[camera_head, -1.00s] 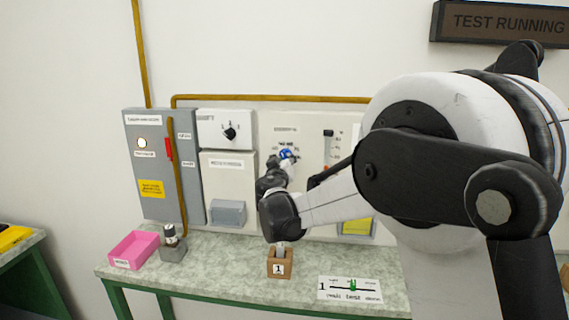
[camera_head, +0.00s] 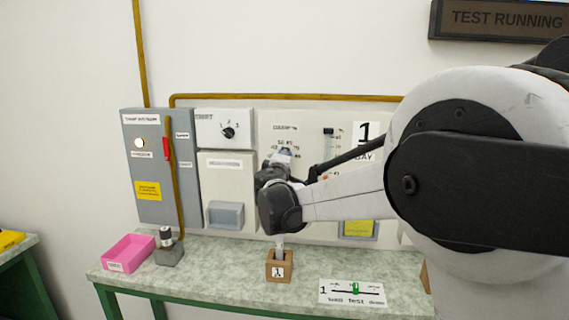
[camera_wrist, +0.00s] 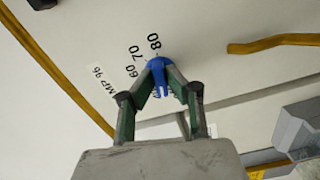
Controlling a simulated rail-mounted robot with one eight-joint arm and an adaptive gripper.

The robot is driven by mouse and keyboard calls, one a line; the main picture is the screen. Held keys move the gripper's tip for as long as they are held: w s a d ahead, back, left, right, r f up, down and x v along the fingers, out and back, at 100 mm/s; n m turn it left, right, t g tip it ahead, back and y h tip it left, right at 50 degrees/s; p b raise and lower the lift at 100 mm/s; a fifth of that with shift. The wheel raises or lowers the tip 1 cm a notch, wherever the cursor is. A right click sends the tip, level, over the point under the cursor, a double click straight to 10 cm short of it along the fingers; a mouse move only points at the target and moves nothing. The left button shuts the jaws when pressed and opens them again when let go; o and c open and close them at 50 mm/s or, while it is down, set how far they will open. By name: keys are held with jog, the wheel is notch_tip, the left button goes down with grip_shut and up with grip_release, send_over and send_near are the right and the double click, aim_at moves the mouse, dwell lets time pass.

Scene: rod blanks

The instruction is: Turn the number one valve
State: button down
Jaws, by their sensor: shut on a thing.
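A blue knob (camera_wrist: 160,66) is on the white wall panel, with the printed marks 60, 70 and 80 beside it in the wrist view. My gripper (camera_wrist: 160,88) is shut on this knob, one finger on each side. In the head view my wrist and gripper (camera_head: 283,158) are against the panel and hide most of the knob. A large number 1 sign (camera_head: 364,131) shows on the panel to the right of my gripper. I cannot tell which valve the sign belongs to.
A brown block marked 1 (camera_head: 279,268) stands on the bench below my wrist, with a rod in it. A pink tray (camera_head: 128,252), a grey holder (camera_head: 169,255) and a test card (camera_head: 352,291) are also there. A grey cabinet (camera_head: 150,190) stands left.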

jog(key=shift+n+b, duration=0.55)
jog(key=shift+n, duration=1.55)
jog(key=c, duration=1.8)
grip_release()
jog(key=shift+r, duration=0.1)
jog(key=shift+o, duration=0.2)
jog(key=s+a, duration=0.1)
jog(key=s, duration=1.1)
jog(key=shift+d, duration=0.1)
